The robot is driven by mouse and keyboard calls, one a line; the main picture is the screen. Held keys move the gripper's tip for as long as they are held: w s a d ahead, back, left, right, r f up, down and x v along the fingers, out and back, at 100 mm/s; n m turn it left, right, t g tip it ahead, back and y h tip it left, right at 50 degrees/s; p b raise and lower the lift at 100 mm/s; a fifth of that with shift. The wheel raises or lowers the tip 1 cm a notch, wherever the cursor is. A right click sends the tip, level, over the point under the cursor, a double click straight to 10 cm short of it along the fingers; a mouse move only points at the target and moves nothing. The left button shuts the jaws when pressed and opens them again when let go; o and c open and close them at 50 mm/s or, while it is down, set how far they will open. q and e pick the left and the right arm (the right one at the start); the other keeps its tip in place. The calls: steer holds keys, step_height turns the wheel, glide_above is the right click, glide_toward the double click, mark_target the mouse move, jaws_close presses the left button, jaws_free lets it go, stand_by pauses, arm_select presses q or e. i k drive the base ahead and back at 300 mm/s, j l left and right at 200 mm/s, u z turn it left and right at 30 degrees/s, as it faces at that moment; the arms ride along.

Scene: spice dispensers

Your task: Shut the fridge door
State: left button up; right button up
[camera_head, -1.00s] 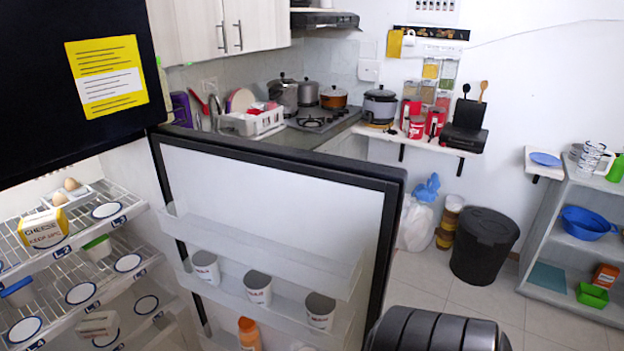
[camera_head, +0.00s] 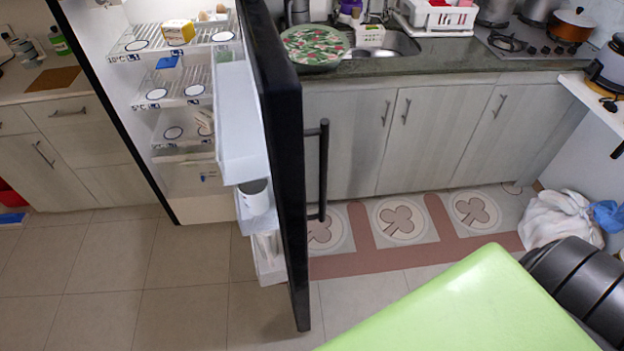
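The fridge (camera_head: 118,82) stands open at the left, its lit shelves showing. Its black door (camera_head: 282,160) stands swung out from the body, seen almost edge-on, with white shelves on the inner side. A long dark vertical handle (camera_head: 323,170) is on the door's outer side, facing right. A white cup (camera_head: 254,197) sits in a door shelf. Neither gripper shows. A dark ribbed part at the lower right seems to be mine.
A flat light-green surface (camera_head: 465,310) fills the lower right foreground; I cannot tell what it belongs to. Cabinets and a counter (camera_head: 440,65) stand behind the door. A patterned mat (camera_head: 420,235) lies before them. Tiled floor (camera_head: 130,290) is clear at the lower left.

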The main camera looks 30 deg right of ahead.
mark_target(260, 134)
steer(key=i+l+u, duration=0.1)
steer(key=l, duration=0.5)
steer(key=i+l+u, duration=0.1)
steer(key=l, duration=0.45)
steer(key=i+l+u, duration=0.1)
steer(key=l, duration=0.5)
